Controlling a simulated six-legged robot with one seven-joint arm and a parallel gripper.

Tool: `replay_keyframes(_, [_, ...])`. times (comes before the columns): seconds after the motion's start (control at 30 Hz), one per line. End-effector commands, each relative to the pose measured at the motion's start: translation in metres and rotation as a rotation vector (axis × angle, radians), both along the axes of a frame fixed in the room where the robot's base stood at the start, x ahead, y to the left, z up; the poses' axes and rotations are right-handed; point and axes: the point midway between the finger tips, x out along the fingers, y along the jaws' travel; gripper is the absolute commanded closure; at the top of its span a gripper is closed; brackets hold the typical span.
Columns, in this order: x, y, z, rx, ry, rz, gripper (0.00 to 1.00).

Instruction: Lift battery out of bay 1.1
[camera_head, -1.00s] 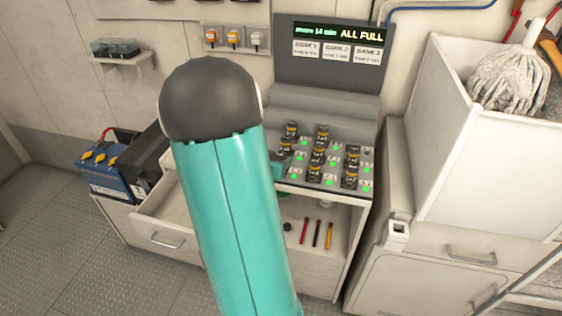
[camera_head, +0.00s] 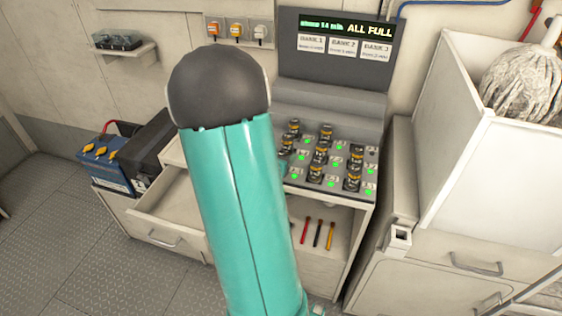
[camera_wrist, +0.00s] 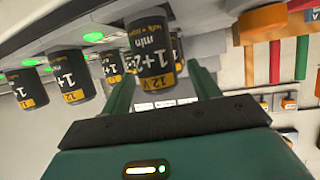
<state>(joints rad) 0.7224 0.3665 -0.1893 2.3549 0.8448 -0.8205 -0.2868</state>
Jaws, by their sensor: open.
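The charger (camera_head: 330,93) stands against the back wall, its display (camera_head: 345,25) reading "ALL FULL". Black batteries with yellow bands (camera_head: 321,152) stand in rows of bays on its deck, beside lit green lamps. In the wrist view, my gripper (camera_wrist: 163,85) has its two green fingers apart. One battery (camera_wrist: 152,62), marked "12V" and "min", shows between and beyond the fingertips; whether they touch it I cannot tell. Other batteries (camera_wrist: 72,75) hang to its left in this inverted view. In the head view my arm hides the gripper and the left bays. Bay labels are too small to read.
An open drawer (camera_head: 160,212) and a blue battery box (camera_head: 103,165) lie left of the charger. Coloured tools (camera_head: 318,233) lie on the shelf below. A white bin (camera_head: 465,160) with a mop (camera_head: 522,85) stands close on the right.

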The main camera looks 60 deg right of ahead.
Motion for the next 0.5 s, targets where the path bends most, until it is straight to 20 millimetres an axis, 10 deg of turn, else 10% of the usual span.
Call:
replay_keyframes(0.3, [0.0001,0.0008,-0.0001,0.000,0.000,0.000,0.90])
replay_keyframes(0.5, [0.0000,-0.0003,-0.0001,0.000,0.000,0.000,0.93])
